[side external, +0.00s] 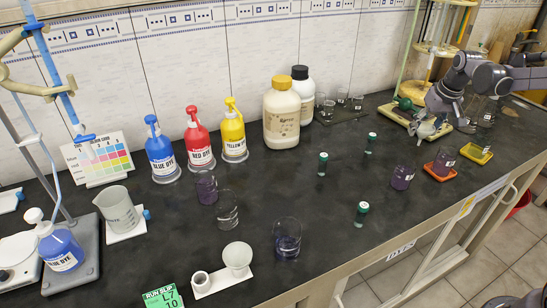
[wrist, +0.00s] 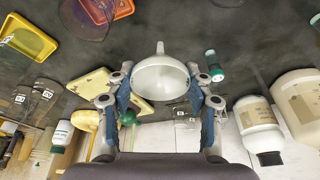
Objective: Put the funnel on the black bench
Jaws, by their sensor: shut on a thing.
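My gripper (wrist: 160,92) is shut on a pale grey-white funnel (wrist: 160,76), with the blue finger pads on either side of its bowl. In the wrist view the narrow stem points to the top of the picture. In the side view the funnel (side external: 424,129) shows under my gripper (side external: 432,112) at the far right part of the black bench (side external: 330,185). Whether the funnel touches the bench cannot be told.
A cream board with a green knob (side external: 405,103) is close behind the funnel. A red tray (side external: 438,172) and a yellow tray (side external: 476,153) lie in front of it. Green-capped vials (side external: 371,140) stand to the left, with free bench between them.

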